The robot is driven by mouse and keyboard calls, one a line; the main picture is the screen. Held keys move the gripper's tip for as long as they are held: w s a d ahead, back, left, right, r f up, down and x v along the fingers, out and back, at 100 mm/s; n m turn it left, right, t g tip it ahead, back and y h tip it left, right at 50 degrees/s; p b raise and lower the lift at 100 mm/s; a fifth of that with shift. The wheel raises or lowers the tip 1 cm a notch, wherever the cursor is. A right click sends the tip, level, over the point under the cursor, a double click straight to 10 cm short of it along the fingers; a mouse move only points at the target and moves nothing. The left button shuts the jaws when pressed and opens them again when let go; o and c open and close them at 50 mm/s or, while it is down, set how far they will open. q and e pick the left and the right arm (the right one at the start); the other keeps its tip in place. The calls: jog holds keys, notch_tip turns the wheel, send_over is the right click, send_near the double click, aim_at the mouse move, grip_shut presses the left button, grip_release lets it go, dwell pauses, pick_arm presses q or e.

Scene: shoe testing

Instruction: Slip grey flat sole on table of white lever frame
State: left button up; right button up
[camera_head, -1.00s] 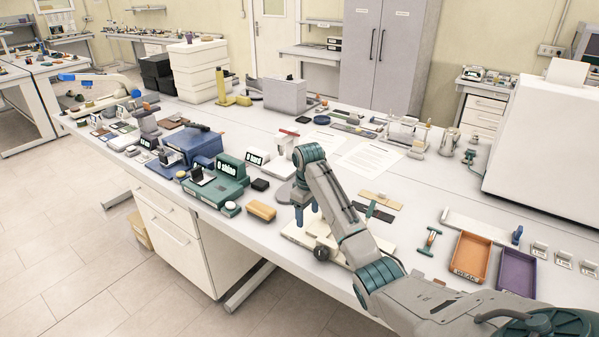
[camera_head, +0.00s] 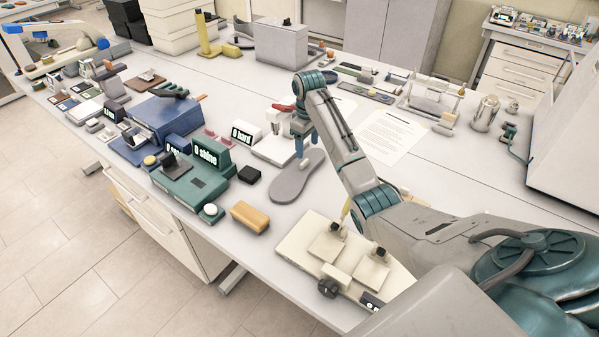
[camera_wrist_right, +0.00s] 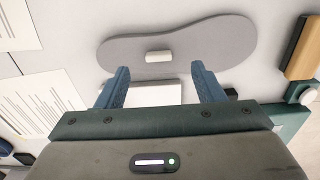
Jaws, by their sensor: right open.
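The grey flat sole (camera_head: 291,184) lies flat on the bench, its far part partly hidden by my right gripper. In the right wrist view the sole (camera_wrist_right: 220,40) runs across the top, with a small white block (camera_wrist_right: 158,57) on its middle. My right gripper (camera_head: 303,152) points down over the sole. Its two blue fingers (camera_wrist_right: 161,78) are apart and empty, just short of the block. A white frame with a red lever (camera_head: 284,107) stands behind the gripper, partly hidden; its flat white table (camera_head: 272,150) is next to the sole. My left gripper is not in view.
A "0 hard" display (camera_head: 242,133) and green "0 shine" device (camera_head: 195,178) stand left of the sole. A tan block (camera_head: 250,216) and a cream fixture with a knob (camera_head: 300,240) are nearer the front edge. Papers (camera_head: 388,138) lie to the right.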

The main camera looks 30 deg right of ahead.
aim_at(304, 161)
jog(key=shift+w+f, duration=0.1)
jog(key=shift+f, duration=0.65)
jog(key=shift+w+f+p, duration=0.25)
jog(key=shift+f+p, duration=0.4)
jog(key=shift+p, duration=0.1)
jog(key=f, duration=0.1)
jog(key=f+p, duration=0.1)
jog(key=f, duration=0.1)
jog(key=shift+w+a+f, duration=0.1)
jog(key=shift+w+a, duration=0.05)
jog(key=shift+w, duration=0.15)
jog(key=shift+f, duration=0.5)
jog(key=c, duration=1.2)
pick_arm(q)
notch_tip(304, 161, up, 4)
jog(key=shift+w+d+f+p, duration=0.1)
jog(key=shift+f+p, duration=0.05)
jog(key=shift+p, duration=0.15)
pick_arm(e)
jog(key=shift+c, duration=0.2)
jog(key=shift+r, duration=0.15)
